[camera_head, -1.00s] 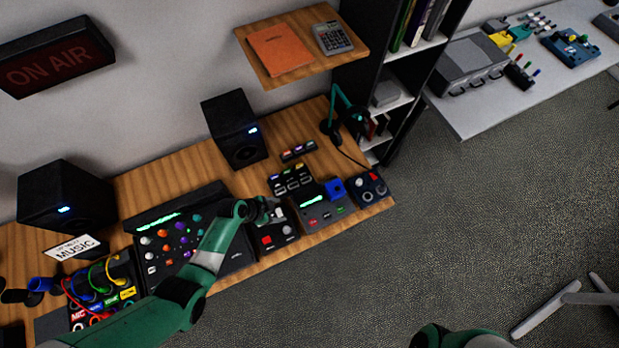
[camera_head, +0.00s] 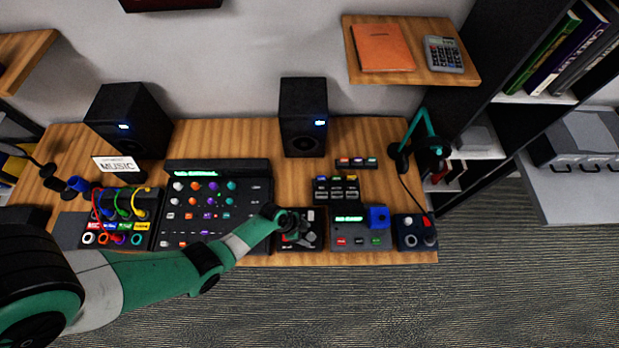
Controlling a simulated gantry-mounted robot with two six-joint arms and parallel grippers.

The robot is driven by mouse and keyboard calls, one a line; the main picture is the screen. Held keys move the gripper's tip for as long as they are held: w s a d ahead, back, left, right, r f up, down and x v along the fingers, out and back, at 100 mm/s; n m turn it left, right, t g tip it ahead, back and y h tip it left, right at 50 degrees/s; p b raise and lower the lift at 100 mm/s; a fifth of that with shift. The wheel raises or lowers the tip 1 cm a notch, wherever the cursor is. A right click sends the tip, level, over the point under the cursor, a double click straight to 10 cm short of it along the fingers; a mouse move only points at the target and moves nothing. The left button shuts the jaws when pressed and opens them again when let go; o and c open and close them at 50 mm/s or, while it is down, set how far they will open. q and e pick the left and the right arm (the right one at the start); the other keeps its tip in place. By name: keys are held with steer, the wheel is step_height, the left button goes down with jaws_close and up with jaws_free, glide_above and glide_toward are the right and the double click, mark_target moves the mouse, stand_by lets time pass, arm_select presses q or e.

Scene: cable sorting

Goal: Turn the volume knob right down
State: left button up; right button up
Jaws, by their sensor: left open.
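My left arm comes in from the left, and its open gripper (camera_head: 297,233) is over a small black control box (camera_head: 313,240) on the wooden desk. The gripper hides much of that box, and I cannot tell whether it touches it. I cannot make out which control is the volume knob. A black mixer (camera_head: 258,212) with several coloured knobs lies to the left of the gripper. A small dark blue box (camera_head: 403,240) with a knob and a red control stands at the desk's right end. My right gripper is out of view.
A grey device (camera_head: 345,228) with a green display and a blue block (camera_head: 377,217) stands just right of the gripper. A patch panel (camera_head: 147,226) with coloured cables is at the left. Two speakers (camera_head: 303,118) (camera_head: 130,122) stand behind. A teal lamp (camera_head: 421,128) is at the right.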

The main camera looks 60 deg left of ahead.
mark_target(311, 236)
arm_select(q)
steer(key=b+x, duration=0.1)
steer(key=x, duration=0.2)
steer(key=shift+w+d+f, duration=0.1)
jaws_close()
